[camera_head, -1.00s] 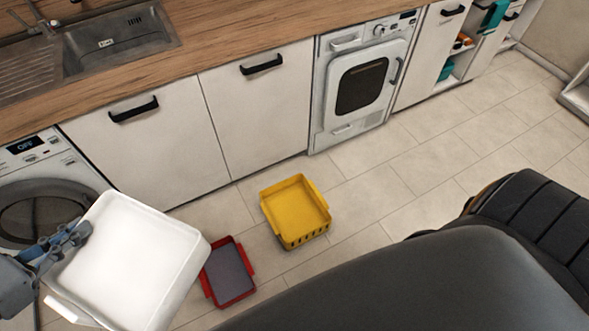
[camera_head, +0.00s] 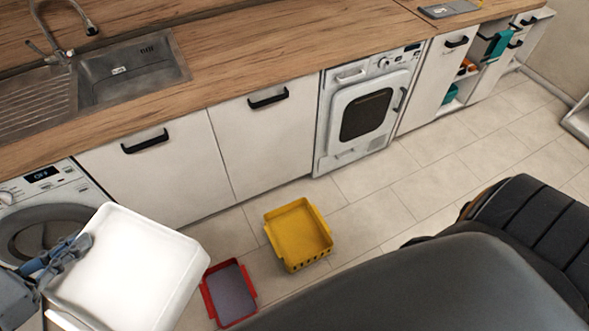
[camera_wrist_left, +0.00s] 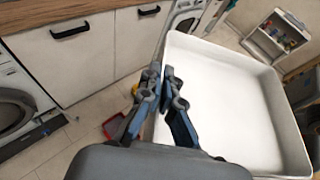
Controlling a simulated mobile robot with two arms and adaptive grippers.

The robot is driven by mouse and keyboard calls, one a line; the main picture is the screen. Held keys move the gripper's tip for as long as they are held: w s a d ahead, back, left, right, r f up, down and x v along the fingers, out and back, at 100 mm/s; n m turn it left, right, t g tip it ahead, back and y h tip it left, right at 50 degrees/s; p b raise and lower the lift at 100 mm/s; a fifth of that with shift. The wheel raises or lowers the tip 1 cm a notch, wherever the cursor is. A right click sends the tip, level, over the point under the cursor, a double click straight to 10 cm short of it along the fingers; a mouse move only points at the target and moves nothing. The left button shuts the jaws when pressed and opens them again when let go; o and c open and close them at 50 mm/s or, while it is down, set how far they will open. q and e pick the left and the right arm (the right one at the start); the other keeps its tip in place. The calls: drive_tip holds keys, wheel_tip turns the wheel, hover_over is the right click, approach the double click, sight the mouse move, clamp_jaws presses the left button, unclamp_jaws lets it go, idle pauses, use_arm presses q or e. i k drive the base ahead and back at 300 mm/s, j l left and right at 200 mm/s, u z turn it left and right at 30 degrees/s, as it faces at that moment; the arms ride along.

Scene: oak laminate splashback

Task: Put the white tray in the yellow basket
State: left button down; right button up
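The white tray (camera_head: 135,268) is held up in the air at the lower left of the head view. It fills much of the right half of the left wrist view (camera_wrist_left: 225,105). My left gripper (camera_head: 72,250) is shut on the tray's left edge; in the wrist view its fingers (camera_wrist_left: 160,92) pinch the near wall. The yellow basket (camera_head: 299,234) stands on the floor in front of the cabinets, to the right of the tray and apart from it. Its inside looks empty. My right gripper does not show.
A red basket (camera_head: 229,292) with a grey inside stands on the floor between the tray and the yellow basket. White cabinets (camera_head: 160,175), a washing machine (camera_head: 45,215) and a dryer (camera_head: 365,115) line the back. Tiled floor (camera_head: 370,205) is clear right of the yellow basket.

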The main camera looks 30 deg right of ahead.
sight(296, 237)
drive_tip(key=i+l+u, duration=0.2)
drive_tip(key=l, duration=0.4)
drive_tip(key=l+u, duration=0.15)
drive_tip(key=l, duration=0.45)
drive_tip(key=l+u, duration=0.15)
drive_tip(key=l, duration=0.5)
drive_tip(key=l+u, duration=0.2)
drive_tip(key=l, duration=0.4)
drive_tip(key=k+l+u, duration=0.15)
drive_tip(key=l, duration=0.45)
drive_tip(key=l+u, duration=0.1)
drive_tip(key=l, duration=0.4)
drive_tip(key=i, duration=0.05)
